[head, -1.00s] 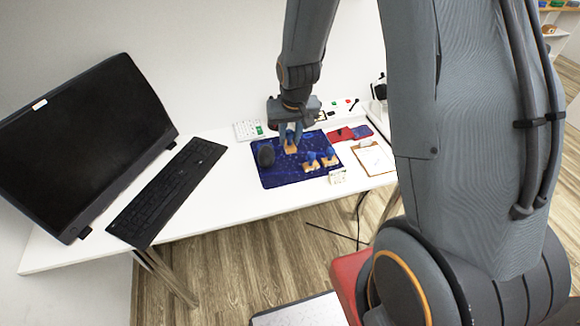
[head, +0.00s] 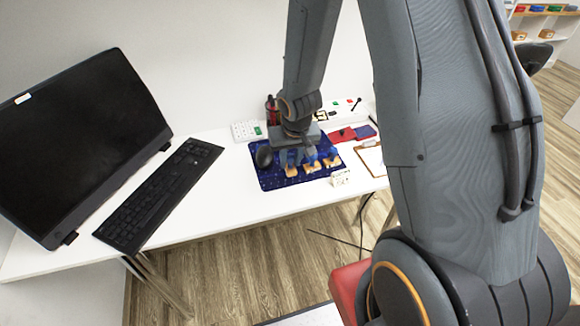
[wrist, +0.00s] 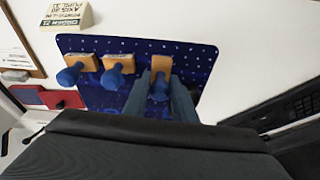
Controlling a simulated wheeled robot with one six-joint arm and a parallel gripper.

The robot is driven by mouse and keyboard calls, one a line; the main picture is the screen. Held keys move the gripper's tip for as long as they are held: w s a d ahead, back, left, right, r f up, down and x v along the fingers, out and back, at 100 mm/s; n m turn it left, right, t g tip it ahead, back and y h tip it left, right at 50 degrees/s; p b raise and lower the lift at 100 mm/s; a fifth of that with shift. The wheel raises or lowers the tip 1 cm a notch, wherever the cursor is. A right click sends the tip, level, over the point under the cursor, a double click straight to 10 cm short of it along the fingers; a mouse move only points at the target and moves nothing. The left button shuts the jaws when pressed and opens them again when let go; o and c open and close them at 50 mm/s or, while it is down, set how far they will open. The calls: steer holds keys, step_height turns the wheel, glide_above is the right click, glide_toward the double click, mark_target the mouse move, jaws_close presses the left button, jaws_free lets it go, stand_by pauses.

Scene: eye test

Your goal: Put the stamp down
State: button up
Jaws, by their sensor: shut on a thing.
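My gripper (head: 291,160) is shut on the blue handle of a stamp with a wooden base (head: 291,171). In the wrist view my gripper (wrist: 163,92) has a finger on each side of the handle of this held stamp (wrist: 161,64). The stamp looks upright, at or very close to the dark blue patterned mat (head: 268,181); I cannot tell whether its base touches. Two like stamps stand beside it in a row on the mat: a middle one (wrist: 125,62) and an end one (wrist: 81,62).
A small cream block with printing (head: 341,178) stands at the mat's near right corner. A dark mouse (head: 263,157) is on the mat's left. Red (head: 341,136) and blue (head: 365,131) pads and a clipboard (head: 371,161) lie right. A keyboard (head: 155,195) and monitor (head: 85,140) are left.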

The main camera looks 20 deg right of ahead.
steer(key=shift+f+b, duration=0.45)
steer(key=shift+f, duration=0.2)
steer(key=shift+f, duration=0.15)
steer(key=o, duration=0.8)
steer(key=shift+o, duration=0.2)
steer(key=p+v, duration=0.8)
steer(key=v, duration=0.4)
steer(key=s+r+g, duration=0.1)
steer(key=s+r, duration=1)
steer(key=s, duration=0.2)
steer(key=shift+s+r+n, duration=0.3)
steer(key=shift+s+n, duration=0.05)
steer(key=shift+n, duration=0.05)
